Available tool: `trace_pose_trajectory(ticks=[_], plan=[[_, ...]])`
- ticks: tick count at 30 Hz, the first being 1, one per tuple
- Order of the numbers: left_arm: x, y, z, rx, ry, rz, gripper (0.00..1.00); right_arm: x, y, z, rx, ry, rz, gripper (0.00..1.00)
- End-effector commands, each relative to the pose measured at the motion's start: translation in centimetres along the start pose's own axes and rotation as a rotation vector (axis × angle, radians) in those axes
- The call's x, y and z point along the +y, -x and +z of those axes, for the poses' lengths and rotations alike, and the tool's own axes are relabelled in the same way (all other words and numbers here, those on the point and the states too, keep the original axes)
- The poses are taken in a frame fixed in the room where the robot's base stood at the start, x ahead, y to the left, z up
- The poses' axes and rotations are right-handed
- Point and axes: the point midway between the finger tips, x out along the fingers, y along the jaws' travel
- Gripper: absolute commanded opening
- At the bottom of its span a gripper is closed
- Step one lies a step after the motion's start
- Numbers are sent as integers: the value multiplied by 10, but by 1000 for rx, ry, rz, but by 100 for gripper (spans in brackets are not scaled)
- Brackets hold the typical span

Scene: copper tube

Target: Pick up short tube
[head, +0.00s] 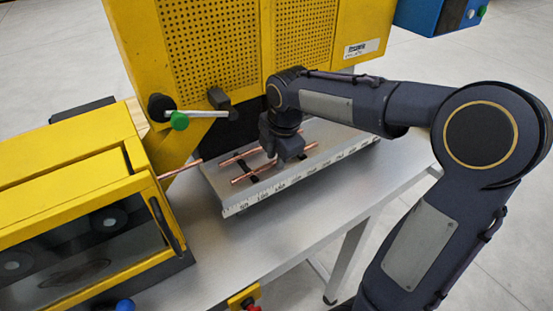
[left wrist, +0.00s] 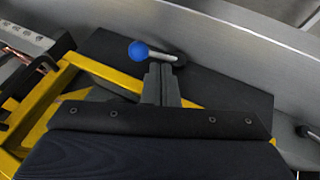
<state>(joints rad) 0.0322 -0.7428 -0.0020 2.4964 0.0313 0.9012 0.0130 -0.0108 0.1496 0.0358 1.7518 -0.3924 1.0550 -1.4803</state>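Two copper tubes lie side by side on a grey tray with a ruler edge (head: 300,180) in the head view: a rear tube (head: 238,156) and a front tube (head: 252,174). A third copper tube (head: 180,168) sticks out of the yellow machine at the left. I cannot tell which is the short tube. My right gripper (head: 287,153) points down over the tray at the two tubes and hides part of them; its fingertips are unclear. My left gripper (left wrist: 161,86) is outside the head view. In the left wrist view its fingers are together and empty, near a blue-knobbed lever (left wrist: 139,50).
A tall yellow machine with perforated panels (head: 210,45) stands behind the tray. A green-knobbed lever (head: 179,120) juts out beside it. The low yellow machine (head: 70,180) fills the left. The grey table (head: 250,245) is clear in front of the tray.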

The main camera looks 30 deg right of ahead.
Motion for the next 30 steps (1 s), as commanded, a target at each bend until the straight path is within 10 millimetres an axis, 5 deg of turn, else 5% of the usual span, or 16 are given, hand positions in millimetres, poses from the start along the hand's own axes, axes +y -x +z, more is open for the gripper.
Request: trace_pose_trajectory(ticks=[8, 13, 30], plan=[[0, 0, 0, 0, 0, 0, 0, 0, -3, 0, 0, -1, 1, 23], [0, 0, 0, 0, 0, 0, 0, 0, -3, 0, 0, -1, 1, 1], [0, -1, 0, 0, 0, 0, 0, 5, 14, 0, -1, -1, 6, 0]])
